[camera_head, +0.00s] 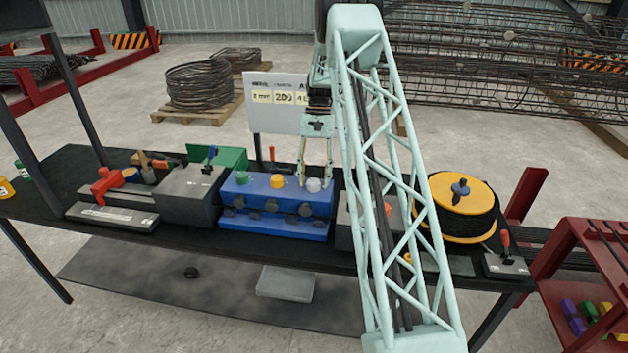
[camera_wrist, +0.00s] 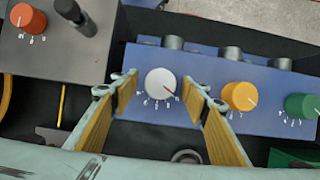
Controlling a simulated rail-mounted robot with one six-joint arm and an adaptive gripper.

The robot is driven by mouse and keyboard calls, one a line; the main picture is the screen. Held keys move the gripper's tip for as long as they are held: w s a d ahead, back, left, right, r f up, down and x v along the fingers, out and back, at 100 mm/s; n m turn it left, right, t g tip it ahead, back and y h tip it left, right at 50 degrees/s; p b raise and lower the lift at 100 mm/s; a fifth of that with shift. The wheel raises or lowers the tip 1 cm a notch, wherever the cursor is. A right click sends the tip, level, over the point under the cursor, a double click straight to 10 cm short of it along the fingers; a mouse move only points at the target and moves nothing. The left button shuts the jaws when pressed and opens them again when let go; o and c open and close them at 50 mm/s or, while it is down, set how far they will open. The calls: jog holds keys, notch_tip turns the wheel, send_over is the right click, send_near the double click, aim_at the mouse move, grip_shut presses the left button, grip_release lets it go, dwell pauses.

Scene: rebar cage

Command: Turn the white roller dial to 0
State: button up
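The white roller dial (camera_head: 314,185) is on the right part of the blue box's top (camera_head: 245,187).
A grey box with an orange dial (camera_wrist: 28,18) and a black lever (camera_wrist: 72,12) stands to the left in the wrist view. A sign board (camera_head: 264,110) stands behind.

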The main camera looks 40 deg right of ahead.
jog(key=shift+r, duration=0.1)
dwell(0.3)
jog(key=v, duration=1.1)
jog(key=shift+r, duration=0.4)
jog(key=shift+w, duration=0.1)
dwell(0.3)
